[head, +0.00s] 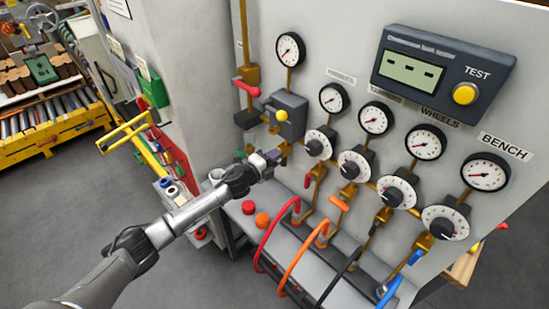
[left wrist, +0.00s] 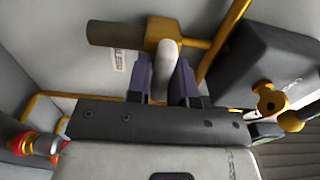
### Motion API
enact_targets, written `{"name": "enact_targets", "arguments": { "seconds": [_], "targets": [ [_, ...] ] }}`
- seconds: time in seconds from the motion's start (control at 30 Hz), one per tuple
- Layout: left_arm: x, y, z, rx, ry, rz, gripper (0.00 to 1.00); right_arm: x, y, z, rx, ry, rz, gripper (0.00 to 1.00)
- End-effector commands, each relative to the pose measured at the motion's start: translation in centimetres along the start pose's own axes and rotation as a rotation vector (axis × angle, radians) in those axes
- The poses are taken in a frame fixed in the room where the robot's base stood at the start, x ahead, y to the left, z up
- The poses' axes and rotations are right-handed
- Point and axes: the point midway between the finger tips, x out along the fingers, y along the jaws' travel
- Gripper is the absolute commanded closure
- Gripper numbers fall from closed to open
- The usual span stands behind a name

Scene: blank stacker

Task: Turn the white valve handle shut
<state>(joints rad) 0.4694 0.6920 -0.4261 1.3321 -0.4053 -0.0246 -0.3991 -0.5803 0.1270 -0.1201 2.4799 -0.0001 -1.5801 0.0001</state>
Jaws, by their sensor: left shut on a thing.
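The white valve handle (left wrist: 165,62) shows pale grey in the left wrist view. It stands between the two dark purple fingers of my left gripper (left wrist: 163,84), which is shut on it. Behind the handle is a brass valve body (left wrist: 190,53) with a brown cylindrical part (left wrist: 115,34) to its left. In the head view my left gripper (head: 272,157) is at the lower left of the panel, below the grey box (head: 287,113). There the gripper largely hides the handle, and its exact angle cannot be told. My right gripper is not in view.
The panel (head: 335,40) carries several gauges and black dials to the right. A red handle (head: 246,87) is above my gripper. Orange (head: 339,203) and blue (head: 416,256) handles and coloured hoses are at the lower right. A yellow frame (head: 127,133) is left of the arm.

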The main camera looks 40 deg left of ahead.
Motion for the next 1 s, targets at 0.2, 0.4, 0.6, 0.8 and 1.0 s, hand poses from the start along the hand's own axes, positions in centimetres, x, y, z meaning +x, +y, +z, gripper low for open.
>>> {"name": "enact_targets", "arguments": {
  "seconds": [0.2,0.4,0.6,0.8,1.0],
  "targets": [
    [0.0,0.0,0.0,0.0,0.0,0.001,0.74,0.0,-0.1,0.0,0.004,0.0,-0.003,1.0],
    [0.0,0.0,0.0,-0.001,0.0,0.001,0.59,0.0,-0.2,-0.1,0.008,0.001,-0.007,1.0],
    [-0.1,0.0,0.0,-0.001,0.0,0.001,0.59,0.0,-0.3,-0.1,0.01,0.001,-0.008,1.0],
    [-1.5,0.1,0.0,-0.001,0.0,0.002,0.59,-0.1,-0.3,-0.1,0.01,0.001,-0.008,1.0],
    [-4.9,0.2,0.0,-0.001,0.0,0.003,0.59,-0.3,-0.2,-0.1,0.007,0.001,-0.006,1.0]
  ]
}}
